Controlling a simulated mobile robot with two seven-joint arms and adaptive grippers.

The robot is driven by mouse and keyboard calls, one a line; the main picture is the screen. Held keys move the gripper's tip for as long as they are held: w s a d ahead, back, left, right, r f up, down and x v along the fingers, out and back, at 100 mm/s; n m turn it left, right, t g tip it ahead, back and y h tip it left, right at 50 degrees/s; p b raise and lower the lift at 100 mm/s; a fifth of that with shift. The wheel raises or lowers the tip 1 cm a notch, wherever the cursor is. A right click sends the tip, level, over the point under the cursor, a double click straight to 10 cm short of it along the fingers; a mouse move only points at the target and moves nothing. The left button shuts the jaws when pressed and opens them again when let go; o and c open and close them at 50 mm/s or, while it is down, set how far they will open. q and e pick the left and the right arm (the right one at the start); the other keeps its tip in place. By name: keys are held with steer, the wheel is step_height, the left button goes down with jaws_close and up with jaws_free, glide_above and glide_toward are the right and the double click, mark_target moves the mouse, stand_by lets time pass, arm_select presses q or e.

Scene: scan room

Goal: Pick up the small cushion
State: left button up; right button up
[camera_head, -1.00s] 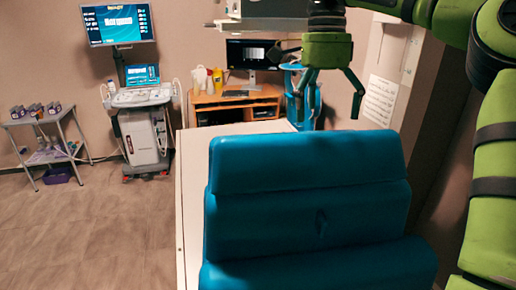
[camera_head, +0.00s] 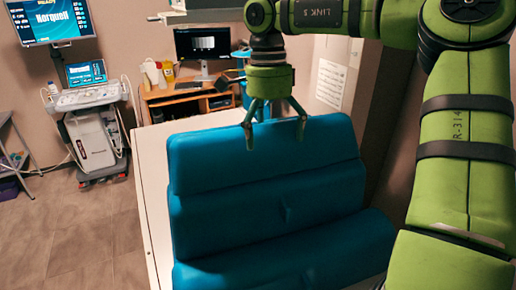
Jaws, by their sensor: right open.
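A blue padded piece in several stepped sections stands on a white surface (camera_head: 150,205). Its top section is a long rounded blue cushion (camera_head: 230,170); the middle section (camera_head: 235,218) and the low front section (camera_head: 300,262) lie nearer me. I cannot tell for sure which section is the small cushion. A small dark tab shows on the middle section. My right gripper (camera_head: 276,136) points down, open and empty, with its fingers apart. Its fingertips overlap the upper edge of the top cushion in the picture; contact is not clear. My left gripper is not in view.
A wooden desk (camera_head: 185,95) with a monitor (camera_head: 203,43) stands behind. A medical cart (camera_head: 92,140) with screens is at the left, and part of a grey trolley (camera_head: 12,155) shows at the edge. The floor at the left (camera_head: 75,240) is clear.

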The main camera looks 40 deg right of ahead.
steer(key=c, duration=1.5)
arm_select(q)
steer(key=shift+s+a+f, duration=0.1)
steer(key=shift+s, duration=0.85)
arm_select(e)
steer(key=shift+r, duration=0.15)
